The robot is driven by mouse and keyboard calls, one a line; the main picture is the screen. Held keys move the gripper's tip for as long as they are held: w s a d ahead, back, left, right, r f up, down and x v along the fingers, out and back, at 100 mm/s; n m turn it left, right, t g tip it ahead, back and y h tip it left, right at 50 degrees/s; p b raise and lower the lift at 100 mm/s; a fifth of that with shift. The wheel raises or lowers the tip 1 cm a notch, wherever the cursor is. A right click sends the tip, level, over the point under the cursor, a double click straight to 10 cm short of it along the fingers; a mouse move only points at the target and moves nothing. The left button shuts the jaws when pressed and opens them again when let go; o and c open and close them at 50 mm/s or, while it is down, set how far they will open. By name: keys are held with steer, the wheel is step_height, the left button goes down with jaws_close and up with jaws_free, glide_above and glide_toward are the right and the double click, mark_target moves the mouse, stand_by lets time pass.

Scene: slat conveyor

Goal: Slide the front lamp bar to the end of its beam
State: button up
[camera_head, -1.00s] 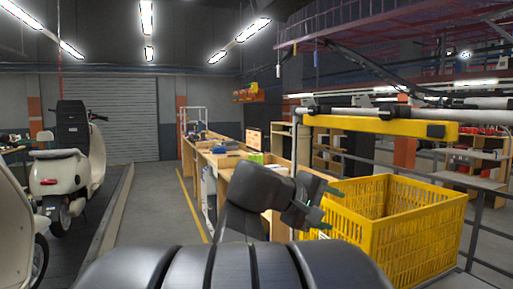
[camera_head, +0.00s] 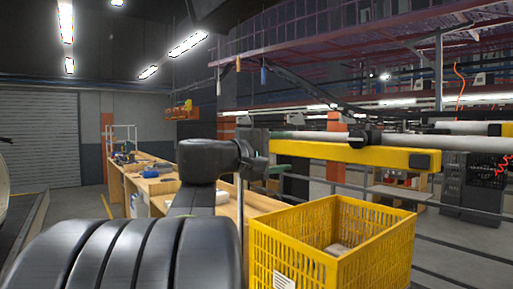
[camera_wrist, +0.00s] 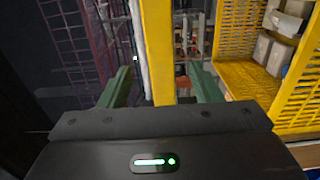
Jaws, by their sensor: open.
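The front lamp bar is a long yellow bar (camera_head: 355,154) with black end pieces, hung by a black clamp (camera_head: 358,138) from a pale round beam (camera_head: 430,142). My gripper (camera_head: 279,152) is at the bar's left end in the head view, its green fingers partly hidden by my black wrist. In the wrist view the open green fingers (camera_wrist: 160,84) stand on either side of the yellow bar (camera_wrist: 158,45), with gaps to it. The pale beam (camera_wrist: 138,45) runs close beside the bar, near the left finger. I cannot tell whether a finger touches the beam.
A yellow slatted crate (camera_head: 385,262) stands below the bar, with pale boxes (camera_wrist: 270,50) inside. A wooden workbench (camera_head: 160,188) runs behind my arm. A thin upright post (camera_head: 240,215) and grey rails (camera_head: 460,240) are nearby. Open floor (camera_head: 90,225) lies to the left.

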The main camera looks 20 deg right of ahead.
mark_target(400, 159)
steer(key=p+x, duration=0.1)
steer(key=x, duration=0.7)
steer(key=shift+w+d+p, duration=0.1)
steer(key=shift+d+p, duration=0.15)
steer(key=shift+p, duration=0.15)
jaws_close()
steer(key=s+d+b, duration=0.1)
steer(key=s+d, duration=0.2)
steer(key=s, duration=0.4)
steer(key=s+d+b, duration=0.1)
steer(key=s+d, duration=0.2)
steer(key=s, duration=0.4)
steer(key=s+d+b, duration=0.2)
steer(key=s+d, duration=0.1)
steer(key=s, duration=0.5)
steer(key=shift+d+f, duration=0.1)
jaws_free()
